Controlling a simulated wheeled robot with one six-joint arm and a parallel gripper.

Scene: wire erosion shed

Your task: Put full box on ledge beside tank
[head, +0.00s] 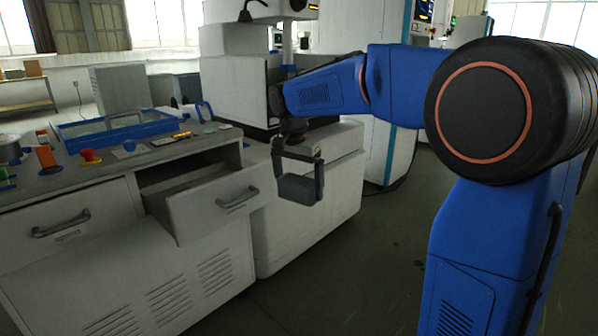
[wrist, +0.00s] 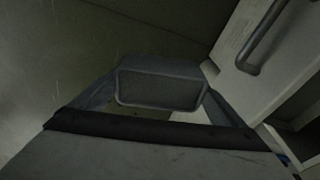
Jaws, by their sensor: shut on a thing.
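My gripper (head: 298,182) hangs at the end of my blue arm, in front of the white machine base. It is shut on a small dark grey box (head: 298,189), held in the air between its two fingers. In the wrist view the grey box (wrist: 160,88) sits between the fingers, with a raised rim around its face. Its contents cannot be made out. The white machine (head: 235,90) behind has a pale ledge (head: 343,137) at its front. I cannot tell for sure which part is the tank.
An open drawer (head: 215,203) juts out of the bench left of my gripper; its handle (wrist: 265,38) shows in the wrist view. A blue-framed tray (head: 125,130), a red button (head: 90,156) and small tools lie on the bench. The floor (head: 350,270) in front is clear.

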